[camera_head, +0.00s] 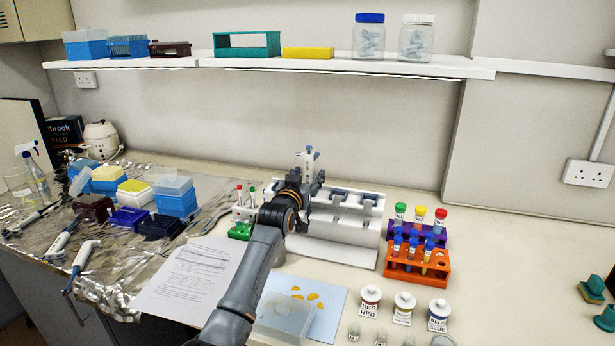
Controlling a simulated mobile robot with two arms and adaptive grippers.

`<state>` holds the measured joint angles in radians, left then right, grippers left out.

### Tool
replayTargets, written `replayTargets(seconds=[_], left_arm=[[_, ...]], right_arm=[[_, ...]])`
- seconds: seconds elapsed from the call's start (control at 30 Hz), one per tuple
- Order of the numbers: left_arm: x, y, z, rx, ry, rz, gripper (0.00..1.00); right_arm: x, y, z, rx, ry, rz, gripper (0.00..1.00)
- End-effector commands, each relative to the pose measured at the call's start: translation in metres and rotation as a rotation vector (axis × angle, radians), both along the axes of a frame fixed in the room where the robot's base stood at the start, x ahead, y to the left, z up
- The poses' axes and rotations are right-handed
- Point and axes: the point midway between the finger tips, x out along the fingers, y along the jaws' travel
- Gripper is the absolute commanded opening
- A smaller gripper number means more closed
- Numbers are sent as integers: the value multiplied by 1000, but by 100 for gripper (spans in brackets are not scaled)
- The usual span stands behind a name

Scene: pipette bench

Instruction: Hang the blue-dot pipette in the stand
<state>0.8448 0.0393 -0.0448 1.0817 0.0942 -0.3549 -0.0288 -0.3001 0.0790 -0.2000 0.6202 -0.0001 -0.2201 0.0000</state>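The white pipette stand (345,228) is on the bench in the middle, with grey-blue holders along its top. A white and grey pipette (308,160) stands upright at the stand's left end, its top above the rack; its lower part is hidden and no blue dot can be made out. My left gripper (304,196) is at this pipette, in front of the stand's left end. Other pipettes (82,258) lie on the foil at the left. My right gripper is not in view.
An orange tube rack (418,270) and a purple rack stand right of the stand. Labelled bottles (404,307) are in front. A paper sheet (190,280) lies left of my arm. Tip boxes (175,195) crowd the foil.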

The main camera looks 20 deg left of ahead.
Motion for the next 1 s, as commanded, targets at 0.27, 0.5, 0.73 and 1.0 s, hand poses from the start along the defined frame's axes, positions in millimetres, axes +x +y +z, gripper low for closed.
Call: replayTargets(seconds=[0.27,0.5,0.73,1.0], left_arm=[[-6,0,-1,0,1,0,54],[-37,2,-1,-1,0,0,54],[-76,3,-2,1,1,0,54],[-112,4,-1,0,0,1,54]], right_arm=[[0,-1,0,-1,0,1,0],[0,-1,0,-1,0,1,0],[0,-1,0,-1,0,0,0],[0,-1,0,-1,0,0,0]])
